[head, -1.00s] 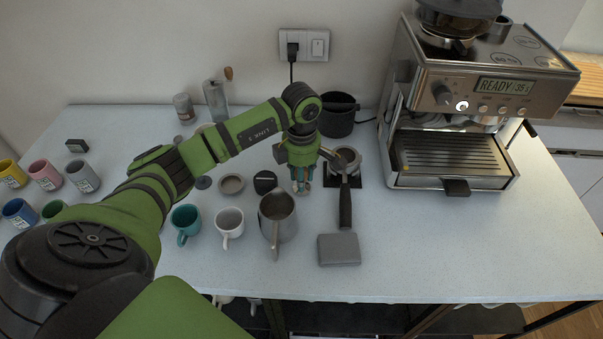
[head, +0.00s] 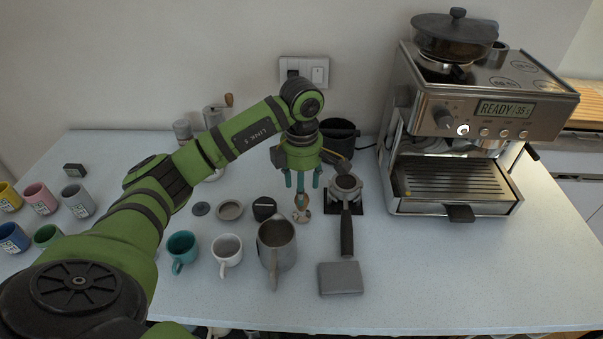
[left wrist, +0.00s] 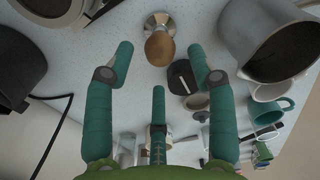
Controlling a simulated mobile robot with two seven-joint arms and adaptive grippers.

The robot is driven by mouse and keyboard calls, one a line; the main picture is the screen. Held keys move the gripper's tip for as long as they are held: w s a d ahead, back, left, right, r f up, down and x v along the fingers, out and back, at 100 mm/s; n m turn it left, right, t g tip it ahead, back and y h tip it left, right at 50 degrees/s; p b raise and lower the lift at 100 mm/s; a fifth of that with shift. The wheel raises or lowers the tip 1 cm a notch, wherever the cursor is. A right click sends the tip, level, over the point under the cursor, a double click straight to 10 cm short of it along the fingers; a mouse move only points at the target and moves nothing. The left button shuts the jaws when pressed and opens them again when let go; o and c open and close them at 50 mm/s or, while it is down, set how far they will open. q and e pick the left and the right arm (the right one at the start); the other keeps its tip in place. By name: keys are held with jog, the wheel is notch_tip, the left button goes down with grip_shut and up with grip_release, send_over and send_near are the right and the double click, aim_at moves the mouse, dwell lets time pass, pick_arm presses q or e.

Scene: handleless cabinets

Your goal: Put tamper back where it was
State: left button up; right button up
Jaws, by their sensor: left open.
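The tamper (head: 302,207) has a brown wooden knob and a metal base, and stands upright on the counter between the black round-topped item and the portafilter. It also shows in the left wrist view (left wrist: 160,46), knob toward the camera. My left gripper (head: 301,185) is open just above the tamper, fingers pointing down. In the left wrist view its teal fingers (left wrist: 161,65) are spread apart and the tamper's knob is clear of them. My right gripper is not in view.
The portafilter (head: 346,215) lies close to the right on a black mat. A steel pitcher (head: 276,243) and a white mug (head: 228,250) stand in front. A black knock bin (head: 338,136) is behind, and the espresso machine (head: 455,135) is at right. The front right counter is clear.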

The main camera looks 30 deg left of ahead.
pick_arm(q)
notch_tip(320, 180, up, 6)
jog(key=shift+b, duration=0.4)
dwell(0.3)
